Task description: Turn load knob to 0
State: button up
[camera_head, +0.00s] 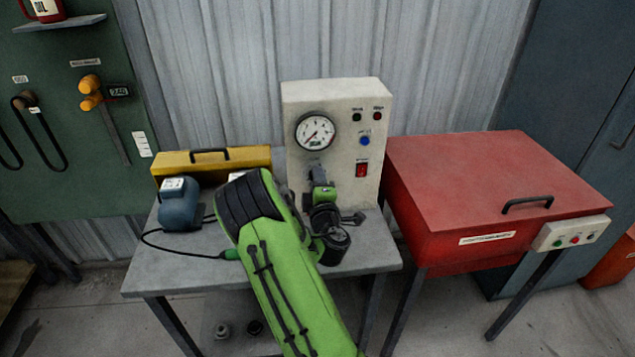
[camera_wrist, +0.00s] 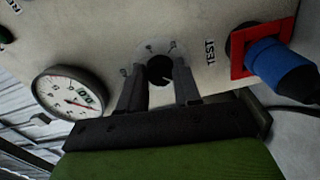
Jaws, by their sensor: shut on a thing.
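The load knob (camera_wrist: 159,68) is a small round black knob on the cream control panel (camera_head: 296,95), with a pale dial plate and small markings around it in the wrist view. My gripper (camera_wrist: 161,76) has one dark finger on each side of the knob and is shut on it. The markings are too small to read, and I cannot tell where the knob points. In the head view my green arm and gripper (camera_head: 317,174) reach the panel below the gauge and hide the knob.
A round white gauge (camera_head: 315,132) sits above my gripper. Right of it are small buttons and a red switch (camera_head: 361,170). In the wrist view a blue plug-like part (camera_wrist: 280,66) is on the right, near the TEST label. A red cabinet (camera_head: 470,175) stands right of the grey table (camera_head: 375,250).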

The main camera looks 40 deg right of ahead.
jog(key=shift+f, duration=0.1)
dwell(0.3)
jog(key=o, duration=1.1)
jog(key=shift+c, duration=0.2)
jog(key=shift+a, duration=0.15)
